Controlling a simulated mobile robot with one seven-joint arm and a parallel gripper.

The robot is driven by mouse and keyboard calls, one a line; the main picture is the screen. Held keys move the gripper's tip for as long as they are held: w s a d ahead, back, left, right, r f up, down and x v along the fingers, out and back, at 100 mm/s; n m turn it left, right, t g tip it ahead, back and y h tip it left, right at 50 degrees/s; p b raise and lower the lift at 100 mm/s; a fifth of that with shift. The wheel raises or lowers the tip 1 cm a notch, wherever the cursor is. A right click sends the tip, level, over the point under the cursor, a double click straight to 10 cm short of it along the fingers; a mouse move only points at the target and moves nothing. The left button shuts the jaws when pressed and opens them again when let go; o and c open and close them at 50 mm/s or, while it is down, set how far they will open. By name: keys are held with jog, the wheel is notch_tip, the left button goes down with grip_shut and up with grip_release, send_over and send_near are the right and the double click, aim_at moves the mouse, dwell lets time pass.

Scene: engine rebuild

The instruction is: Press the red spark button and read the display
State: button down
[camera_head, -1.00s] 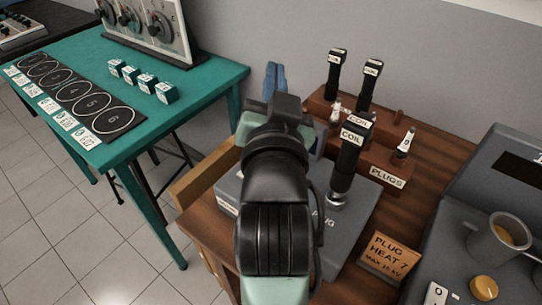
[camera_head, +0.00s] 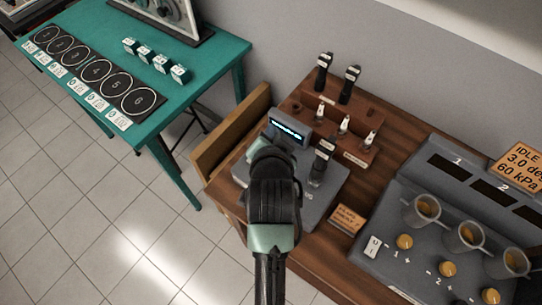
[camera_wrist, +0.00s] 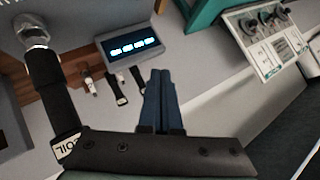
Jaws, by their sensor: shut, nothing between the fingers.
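The grey spark tester (camera_head: 325,192) sits on the wooden bench. Its display (camera_head: 288,131) is lit with pale blue characters too small to read. The display also shows in the wrist view (camera_wrist: 131,46), tilted, with several glowing blocks. A coil (camera_head: 322,160) stands upright on the tester; its black body (camera_wrist: 47,88) is at the left of the wrist view. My gripper (camera_wrist: 159,74) has its blue fingers shut together and empty, below and right of the display in the wrist view. In the head view my arm hides the fingers and part of the tester. The red button is not visible.
A wooden rack (camera_head: 352,150) with spark plugs and two more coils (camera_head: 336,78) stands behind the tester. A note card (camera_head: 346,219) is right of it. A grey console (camera_head: 440,215) with cups and yellow knobs fills the right. A green table (camera_head: 205,62) is at left.

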jog(key=s+p, duration=0.1)
jog(key=s+g+p, duration=0.1)
jog(key=p, duration=0.1)
jog(key=s+m+g+p, duration=0.1)
jog(key=s+p, duration=0.1)
jog(key=shift+a+f, duration=0.25)
jog(key=shift+a, duration=0.05)
jog(key=shift+f, duration=0.1)
notch_tip(320, 180, down, 7)
jog(key=b, duration=0.7)
jog(key=shift+r, duration=0.2)
jog(key=shift+f+b, duration=0.6)
jog(key=shift+f, duration=0.4)
dwell(0.7)
jog(key=shift+f, duration=0.4)
